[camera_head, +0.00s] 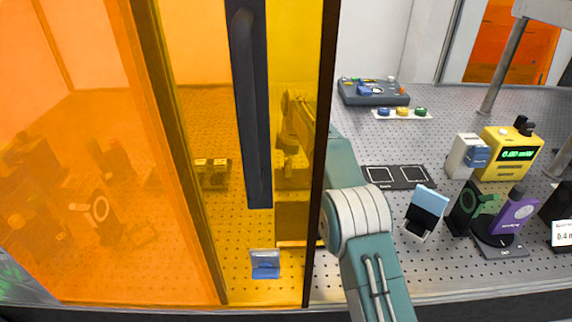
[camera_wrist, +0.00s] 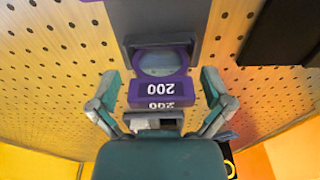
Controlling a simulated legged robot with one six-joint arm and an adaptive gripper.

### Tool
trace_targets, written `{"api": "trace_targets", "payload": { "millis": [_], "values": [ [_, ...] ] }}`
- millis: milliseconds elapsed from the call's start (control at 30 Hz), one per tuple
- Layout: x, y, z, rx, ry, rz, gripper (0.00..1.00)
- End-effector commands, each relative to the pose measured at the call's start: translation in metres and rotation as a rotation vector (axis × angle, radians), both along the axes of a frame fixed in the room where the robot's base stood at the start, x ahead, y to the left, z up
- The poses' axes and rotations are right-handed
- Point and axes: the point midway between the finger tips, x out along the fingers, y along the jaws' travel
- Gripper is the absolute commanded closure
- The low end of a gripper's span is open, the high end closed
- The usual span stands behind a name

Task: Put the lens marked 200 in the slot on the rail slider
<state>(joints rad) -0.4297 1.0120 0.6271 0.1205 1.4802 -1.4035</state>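The lens marked 200 (camera_wrist: 161,92) shows in the wrist view as a purple ring with clear glass above a purple block. The block has two white 200 labels, upside down in the picture. The ring is against a grey frame (camera_wrist: 190,50); I cannot tell whether it sits in a slot there. My gripper (camera_wrist: 161,74) has its fingers spread on either side of the lens, with gaps left and right. A small grey part with a dark opening (camera_wrist: 166,123) lies below the labels. In the head view the gripper end is behind the tinted panel, and lens and rail slider cannot be made out.
An orange panel (camera_head: 100,110) and a yellow panel with a black handle (camera_head: 250,110) stand beside my arm. A blue piece (camera_head: 265,264) is on the perforated board. At right are a yellow meter (camera_head: 508,155), a purple piece (camera_head: 512,214) and a black two-square plate (camera_head: 398,183).

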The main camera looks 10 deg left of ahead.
Motion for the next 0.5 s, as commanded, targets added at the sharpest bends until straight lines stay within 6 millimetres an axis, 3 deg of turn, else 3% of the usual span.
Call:
{"api": "trace_targets", "payload": {
  "millis": [33,133,267,300,333,500],
  "values": [
    [-0.0005,0.0014,-0.0006,-0.001,0.001,0.001,0.27],
    [-0.0007,0.0022,-0.0009,-0.002,0.000,0.001,0.71],
    [-0.0006,0.0025,-0.0018,-0.002,0.003,0.001,0.75],
    [-0.0007,0.0026,-0.0021,-0.002,0.003,0.001,0.14],
    [-0.0005,0.0025,-0.0021,-0.002,0.003,0.001,0.01],
    [-0.0005,0.0016,-0.0010,-0.001,0.001,0.001,0.00]
  ]
}}
